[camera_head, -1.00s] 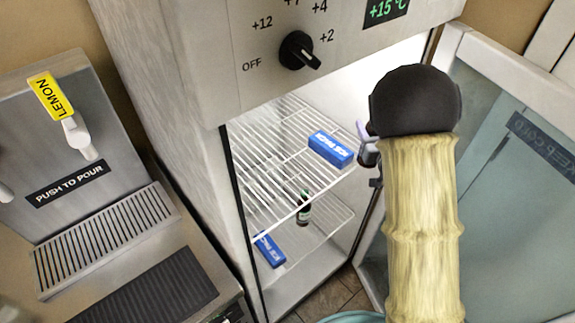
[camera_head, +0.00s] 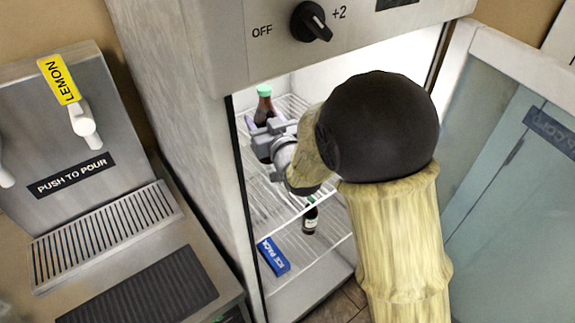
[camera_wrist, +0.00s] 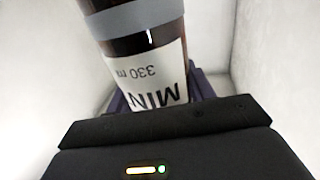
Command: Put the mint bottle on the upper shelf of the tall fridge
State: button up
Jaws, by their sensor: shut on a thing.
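The mint bottle (camera_head: 263,108) is dark brown with a green cap. In the head view it stands roughly upright inside the fridge, over the upper wire shelf (camera_head: 285,200). Its white label, reading "MIN" and "330 ml", shows in the wrist view (camera_wrist: 150,85). My gripper (camera_head: 266,135) is shut on the bottle, with its lilac fingers around the lower body. The bottle's base is hidden by the gripper, so I cannot tell whether it touches the shelf. The tall fridge (camera_head: 190,120) stands open.
A dark bottle (camera_head: 310,217) and a blue ice pack (camera_head: 273,256) are on the lower shelf. The open fridge door (camera_head: 510,150) is at the right. A drink dispenser with a lemon tap (camera_head: 84,125) stands at the left. My arm hides the upper shelf's right part.

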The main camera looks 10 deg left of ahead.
jog(key=shift+d+f, duration=0.1)
jog(key=shift+f, duration=2.75)
jog(key=shift+f, duration=2.05)
jog(key=shift+f, duration=0.2)
jog(key=o, duration=1.4)
jog(key=shift+r, duration=0.15)
